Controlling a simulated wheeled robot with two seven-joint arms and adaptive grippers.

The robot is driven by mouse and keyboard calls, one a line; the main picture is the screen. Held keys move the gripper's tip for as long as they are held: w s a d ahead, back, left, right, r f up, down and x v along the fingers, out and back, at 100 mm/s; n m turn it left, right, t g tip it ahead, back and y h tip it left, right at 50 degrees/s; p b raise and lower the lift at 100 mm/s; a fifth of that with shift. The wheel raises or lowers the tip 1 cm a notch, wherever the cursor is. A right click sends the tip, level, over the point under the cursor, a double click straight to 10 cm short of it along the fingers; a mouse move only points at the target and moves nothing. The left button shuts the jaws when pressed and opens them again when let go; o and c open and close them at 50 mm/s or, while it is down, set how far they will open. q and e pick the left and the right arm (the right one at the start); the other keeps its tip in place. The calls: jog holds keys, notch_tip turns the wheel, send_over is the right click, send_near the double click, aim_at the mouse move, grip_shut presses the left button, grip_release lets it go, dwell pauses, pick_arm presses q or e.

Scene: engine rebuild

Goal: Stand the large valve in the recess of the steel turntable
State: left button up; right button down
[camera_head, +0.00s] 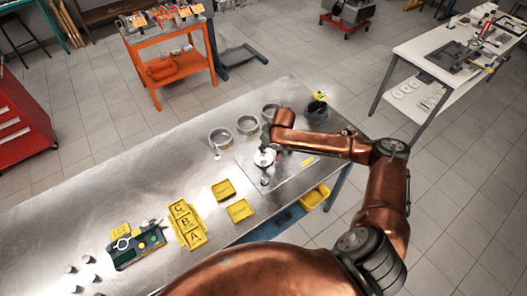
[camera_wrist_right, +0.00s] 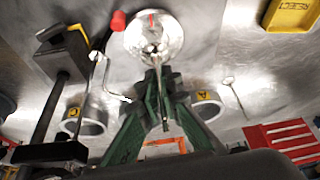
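The steel turntable (camera_head: 264,158) is a bright round disc on a flat plate on the bench. In the right wrist view the turntable (camera_wrist_right: 170,32) carries a red mark. My right gripper (camera_head: 267,143) is above it, pointing down. In the right wrist view the green fingers of my right gripper (camera_wrist_right: 160,92) close around the thin stem of a valve (camera_wrist_right: 157,66). The valve's head end is toward the turntable; I cannot tell whether it touches or sits in the recess. My left gripper is not in view.
Metal rings (camera_head: 221,138) stand behind and left of the turntable, with a dark pot (camera_head: 317,112) to the right. A red-knobbed crank (camera_wrist_right: 118,21) is close to the disc. A lettered yellow tray (camera_head: 187,224) and a gauge (camera_head: 137,246) lie left.

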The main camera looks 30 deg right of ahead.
aim_at(264, 152)
jog(key=shift+f+p, duration=0.35)
jog(key=shift+f, duration=1.25)
jog(key=shift+f, duration=0.15)
jog(key=c, duration=2.2)
grip_release()
jog(key=shift+o, duration=0.2)
jog(key=b+v, duration=0.1)
jog(key=v, duration=1.1)
